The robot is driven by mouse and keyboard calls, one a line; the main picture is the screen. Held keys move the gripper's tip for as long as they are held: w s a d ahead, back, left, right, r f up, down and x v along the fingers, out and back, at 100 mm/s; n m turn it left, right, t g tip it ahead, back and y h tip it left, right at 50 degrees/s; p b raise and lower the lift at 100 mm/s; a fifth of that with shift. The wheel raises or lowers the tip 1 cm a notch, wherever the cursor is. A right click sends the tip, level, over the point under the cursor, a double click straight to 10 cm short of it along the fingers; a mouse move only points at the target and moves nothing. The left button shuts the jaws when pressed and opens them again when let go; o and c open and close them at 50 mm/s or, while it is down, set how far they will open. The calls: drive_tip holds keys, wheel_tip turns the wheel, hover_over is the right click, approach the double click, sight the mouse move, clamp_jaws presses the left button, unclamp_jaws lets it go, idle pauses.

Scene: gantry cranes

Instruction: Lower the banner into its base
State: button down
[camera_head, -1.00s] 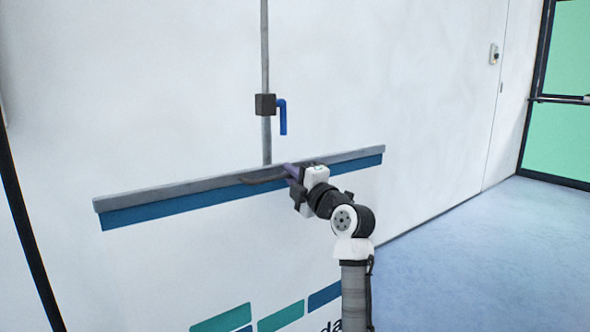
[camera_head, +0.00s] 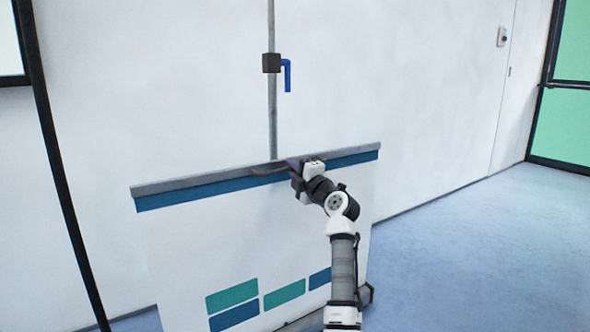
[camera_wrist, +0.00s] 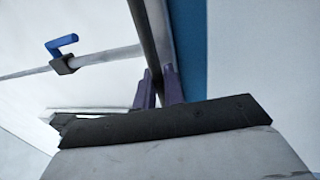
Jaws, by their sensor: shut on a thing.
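The banner (camera_head: 200,245) is a white sheet with a blue stripe along its top and green and blue blocks lower down. A grey top rail (camera_head: 165,187) runs along its upper edge, slightly tilted in the picture. My gripper (camera_head: 293,166) is at the rail's middle, right of the pole. In the wrist view its purple fingers (camera_wrist: 158,80) are shut on a dark bar at the rail, which I take as the banner's handle (camera_head: 266,171). The grey base (camera_head: 300,323) shows only partly at the bottom, behind my arm.
A thin upright pole (camera_head: 273,125) rises behind the banner. It carries a dark clamp (camera_head: 271,63) with a blue lever (camera_head: 288,78) pointing down, well above the rail. A dark slanting post (camera_head: 60,170) stands at left. Blue floor (camera_head: 480,250) is open at right.

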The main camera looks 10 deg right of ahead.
idle(0.4)
drive_tip(key=c, duration=1.6)
unclamp_jaws()
wheel_tip(320, 180, up, 20)
drive_tip(key=p, duration=0.6)
drive_tip(key=shift+r+p, duration=0.1)
drive_tip(key=shift+p, duration=0.2)
drive_tip(key=shift+s, duration=0.1)
drive_tip(key=b+v, duration=0.7)
drive_tip(key=v, duration=0.8)
drive_tip(key=shift+s+b, duration=0.3)
drive_tip(key=shift+s, duration=0.05)
